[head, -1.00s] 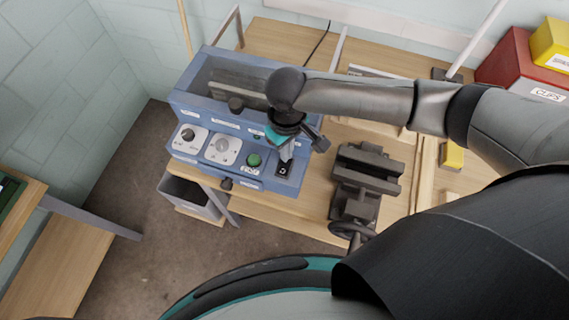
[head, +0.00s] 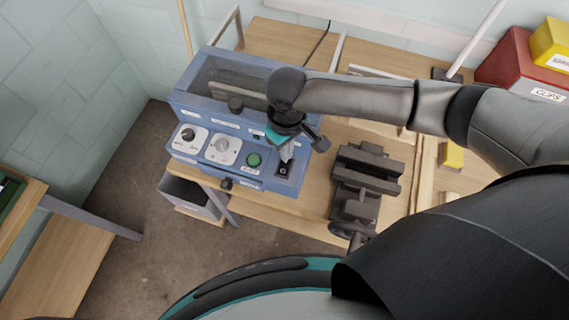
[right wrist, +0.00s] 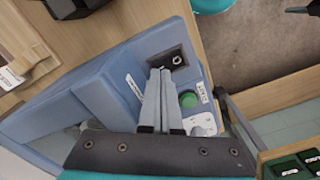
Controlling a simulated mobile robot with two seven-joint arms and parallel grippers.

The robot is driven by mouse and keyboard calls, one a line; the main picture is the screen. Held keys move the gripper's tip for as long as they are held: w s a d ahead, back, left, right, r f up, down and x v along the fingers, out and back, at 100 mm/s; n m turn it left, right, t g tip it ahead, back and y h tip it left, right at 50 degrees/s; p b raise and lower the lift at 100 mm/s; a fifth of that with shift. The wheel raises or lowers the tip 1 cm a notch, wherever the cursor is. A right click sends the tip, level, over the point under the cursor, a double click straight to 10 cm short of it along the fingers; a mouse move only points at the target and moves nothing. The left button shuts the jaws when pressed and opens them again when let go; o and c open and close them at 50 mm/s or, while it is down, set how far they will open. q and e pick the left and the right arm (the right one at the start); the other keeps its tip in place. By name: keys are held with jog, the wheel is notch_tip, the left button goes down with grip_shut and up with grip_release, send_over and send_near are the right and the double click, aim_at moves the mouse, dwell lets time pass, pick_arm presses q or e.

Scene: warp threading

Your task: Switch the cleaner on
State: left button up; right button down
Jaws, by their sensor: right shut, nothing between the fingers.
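The cleaner (head: 205,115) is a blue machine with a clear-topped lid, standing on the wooden bench. Its sloping front carries two dials, a green button (head: 254,160) and a black rocker switch (head: 284,171) at the right end. My right gripper (head: 287,157) is shut and empty, pointing down at the switch. In the right wrist view its two fingertips (right wrist: 160,72) lie together beside the black switch plate (right wrist: 176,58), with the green button (right wrist: 188,99) to the lower right. I cannot tell whether the tips touch the panel. My left gripper is out of view.
A dark vise (head: 365,180) stands on the bench right of the cleaner. A grey bin (head: 190,197) sits below the bench front. Red (head: 515,65) and yellow (head: 552,45) boxes stand at the back right. The floor in front is open.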

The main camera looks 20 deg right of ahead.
jog(key=shift+f+b, duration=0.45)
jog(key=shift+f, duration=0.55)
dwell(0.4)
notch_tip(320, 180, up, 5)
jog(key=p, duration=0.6)
jog(key=shift+r+p, duration=0.45)
jog(key=shift+r, duration=0.6)
